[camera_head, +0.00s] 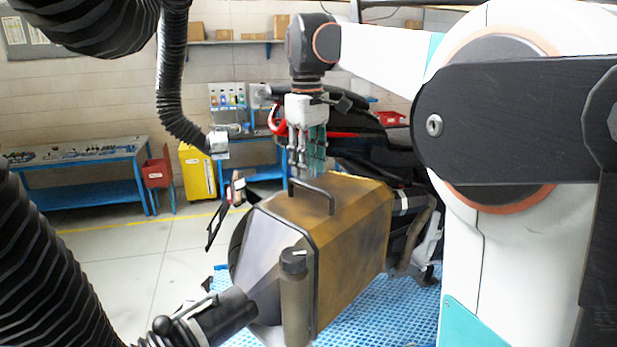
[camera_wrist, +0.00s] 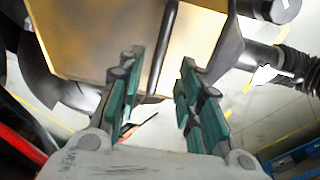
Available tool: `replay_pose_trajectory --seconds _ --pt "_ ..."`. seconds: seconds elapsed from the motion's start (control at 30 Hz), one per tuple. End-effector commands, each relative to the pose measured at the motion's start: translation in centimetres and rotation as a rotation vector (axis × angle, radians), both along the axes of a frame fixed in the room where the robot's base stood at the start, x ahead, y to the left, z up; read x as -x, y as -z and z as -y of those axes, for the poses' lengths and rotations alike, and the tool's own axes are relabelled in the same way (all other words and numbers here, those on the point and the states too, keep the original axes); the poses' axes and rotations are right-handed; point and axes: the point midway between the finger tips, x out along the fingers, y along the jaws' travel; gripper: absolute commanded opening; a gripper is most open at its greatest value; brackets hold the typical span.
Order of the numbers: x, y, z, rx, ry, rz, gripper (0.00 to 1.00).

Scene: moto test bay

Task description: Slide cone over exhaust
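The cone (camera_head: 350,225) is a large, boxy, brown-yellow hood with a grey tapered front face and a dark bar handle (camera_head: 312,193) on top. It stands in the middle of the head view, close to the motorcycle (camera_head: 365,140). The exhaust cannot be made out, so I cannot tell how the cone sits relative to it. My gripper (camera_head: 308,172) points down just above the handle. In the wrist view, the green-padded fingers (camera_wrist: 160,80) are apart with nothing held. The handle (camera_wrist: 164,50) runs between and beyond the fingertips; contact is not visible.
A black ribbed hose (camera_head: 60,270) leads to a dark nozzle (camera_head: 215,318) at the cone's lower front. Another hose (camera_head: 172,90) hangs at upper left. A blue bench (camera_head: 85,165) and yellow cabinet (camera_head: 197,172) stand behind. Clear floor shows at left.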

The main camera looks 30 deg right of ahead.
Motion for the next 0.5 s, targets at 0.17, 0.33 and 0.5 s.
replay_pose_trajectory --seconds 0.17,0.33,0.5 --pt "0.0 2.5 0.1 0.000 0.000 0.000 0.33" --pt "0.0 3.8 0.1 0.000 0.000 0.000 0.33" --pt "0.0 4.1 0.1 0.000 0.000 0.000 0.33"
